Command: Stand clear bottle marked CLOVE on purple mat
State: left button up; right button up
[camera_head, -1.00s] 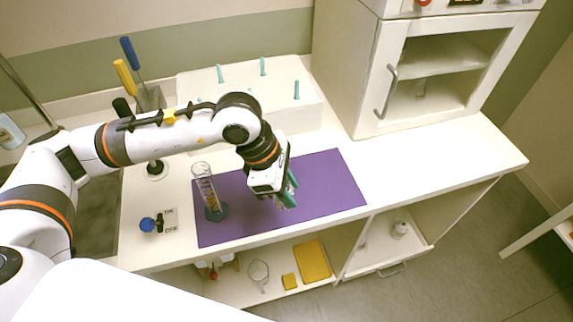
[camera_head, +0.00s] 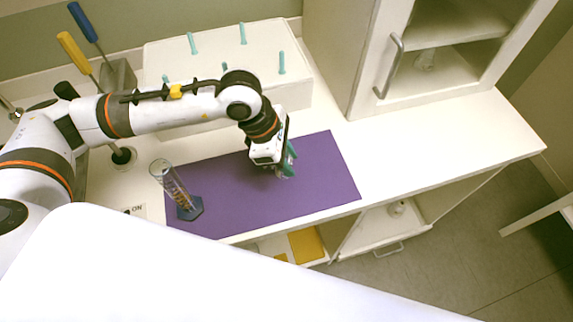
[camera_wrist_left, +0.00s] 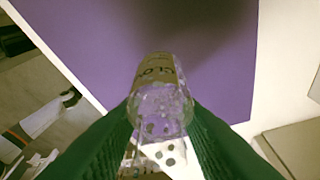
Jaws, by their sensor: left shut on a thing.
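My left gripper (camera_head: 290,168) is shut on a clear bottle (camera_wrist_left: 160,105), which lies between its green fingers in the left wrist view. A tan label on the bottle shows letters like "CLO"; the rest is out of sight. The purple mat (camera_head: 235,195) lies on the white counter, and the gripper is over its right part in the head view. In the wrist view the mat (camera_wrist_left: 90,45) fills much of the background behind the bottle. I cannot tell whether the bottle touches the mat. My right gripper is not in view.
A clear graduated cylinder (camera_head: 172,185) with a blue base stands on the mat's left end. A white box with teal pegs (camera_head: 282,63) is behind the mat, and a white cabinet (camera_head: 375,60) stands back right. The mat's middle and the counter to its right are clear.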

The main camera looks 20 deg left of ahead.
pick_arm(q)
notch_tip(320, 180, down, 2)
jog(key=shift+s+f, duration=0.1)
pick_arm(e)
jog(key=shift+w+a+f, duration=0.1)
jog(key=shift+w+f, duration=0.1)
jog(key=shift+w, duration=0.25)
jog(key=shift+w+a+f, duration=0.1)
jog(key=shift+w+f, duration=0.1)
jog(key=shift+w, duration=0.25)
pick_arm(q)
jog(key=shift+b, duration=0.4)
jog(key=o, duration=1)
jog(key=shift+c, duration=0.2)
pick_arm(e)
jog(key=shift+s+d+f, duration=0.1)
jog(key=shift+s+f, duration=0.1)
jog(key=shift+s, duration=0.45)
pick_arm(q)
jog(key=shift+r+p, duration=0.3)
jog(key=shift+p, duration=0.1)
jog(key=shift+a+r, duration=0.25)
jog(key=b+v, duration=0.2)
jog(key=v, duration=0.9)
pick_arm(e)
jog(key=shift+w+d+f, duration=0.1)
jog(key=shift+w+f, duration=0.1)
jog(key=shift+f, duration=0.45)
